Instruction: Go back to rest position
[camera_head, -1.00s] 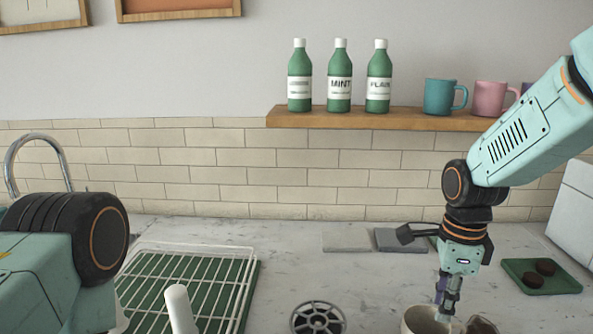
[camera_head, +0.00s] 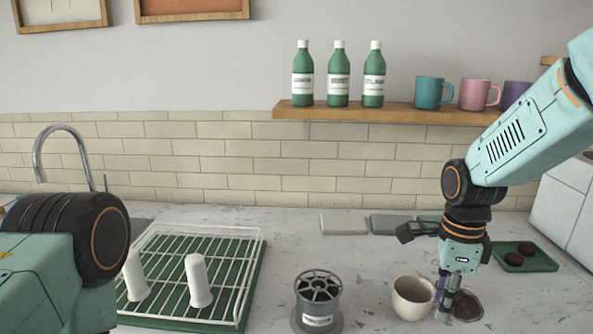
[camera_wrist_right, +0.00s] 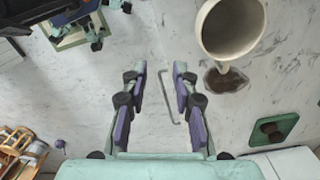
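My right gripper (camera_head: 449,296) points down just right of a cream mug (camera_head: 412,298) on the counter. In the right wrist view its two fingers (camera_wrist_right: 160,72) are apart with nothing held between them. The mug (camera_wrist_right: 232,27) shows there at the upper right, clear of the fingers. A brown spill (camera_head: 467,306) lies on the counter beside the mug and behind the fingertips; it also shows in the right wrist view (camera_wrist_right: 226,80). My left arm enters at the lower left of the head view, but its gripper is out of sight.
A white wire rack (camera_head: 247,262) with white cylinders stands at left, beside a grey spool-shaped holder (camera_head: 318,300). A green tray (camera_head: 538,262) with dark round pieces is at right. A wooden shelf (camera_head: 390,114) holds green bottles and mugs. Counter between rack and wall is mostly clear.

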